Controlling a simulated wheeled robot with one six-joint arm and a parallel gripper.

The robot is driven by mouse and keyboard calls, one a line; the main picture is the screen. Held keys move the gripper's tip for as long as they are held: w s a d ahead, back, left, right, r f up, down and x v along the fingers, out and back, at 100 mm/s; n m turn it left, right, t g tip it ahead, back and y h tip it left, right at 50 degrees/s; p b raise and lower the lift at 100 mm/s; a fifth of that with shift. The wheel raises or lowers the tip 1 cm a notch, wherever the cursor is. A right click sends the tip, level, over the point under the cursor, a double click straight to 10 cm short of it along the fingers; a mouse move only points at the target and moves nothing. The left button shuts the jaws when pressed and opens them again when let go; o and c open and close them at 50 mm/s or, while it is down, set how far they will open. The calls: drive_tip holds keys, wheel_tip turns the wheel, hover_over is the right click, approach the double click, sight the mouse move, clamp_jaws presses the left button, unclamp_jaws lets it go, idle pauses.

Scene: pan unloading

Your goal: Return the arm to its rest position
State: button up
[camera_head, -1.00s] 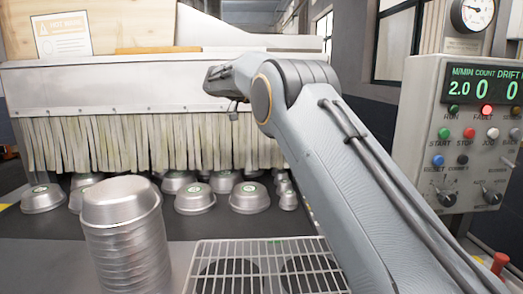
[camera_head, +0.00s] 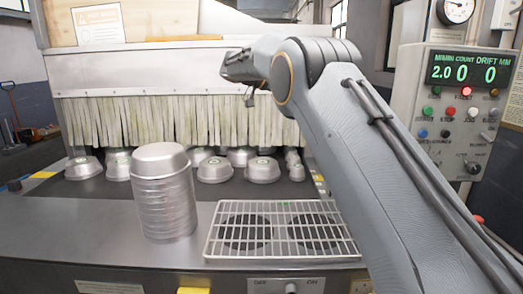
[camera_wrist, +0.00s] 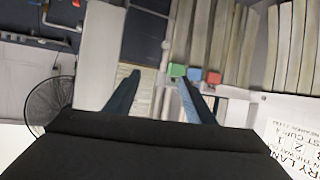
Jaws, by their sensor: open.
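My arm rises from the lower right in the head view and bends at a high elbow, its far end (camera_head: 240,68) held up before the machine's metal hood. The fingers are hard to make out there. In the wrist view my gripper (camera_wrist: 157,80) shows two dark fingers spread apart with nothing between them. It is open and empty. A tall stack of silver pans (camera_head: 163,195) stands on the metal counter to the left of the arm, well below my gripper.
A wire rack (camera_head: 283,253) over two dark round openings lies right of the stack. Several upturned pans (camera_head: 262,170) sit on the dark belt before a strip curtain (camera_head: 160,115). A control panel (camera_head: 455,120) stands at the right. Open counter lies left of the stack.

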drive_tip(key=s+d+f+n+g+y, duration=0.1)
drive_tip(key=s+d+f+n+y, duration=0.2)
drive_tip(key=s+f+n, duration=0.35)
drive_tip(key=s+d+f+n+y, duration=0.2)
drive_tip(key=s+f+n+y, duration=0.15)
drive_tip(key=f, duration=0.65)
drive_tip(key=s+f+n+y, duration=0.1)
drive_tip(key=s+f, duration=0.4)
drive_tip(key=s, duration=0.6)
drive_tip(key=s+f+n+g+y, duration=0.1)
drive_tip(key=s+f, duration=0.4)
drive_tip(key=s, duration=0.6)
drive_tip(key=s+f+n+y, duration=0.2)
drive_tip(key=s+f+y, duration=0.2)
drive_tip(key=s, duration=0.8)
drive_tip(key=shift+d+f+g, duration=0.15)
drive_tip(key=shift+f+g, duration=0.15)
drive_tip(key=shift+f, duration=0.65)
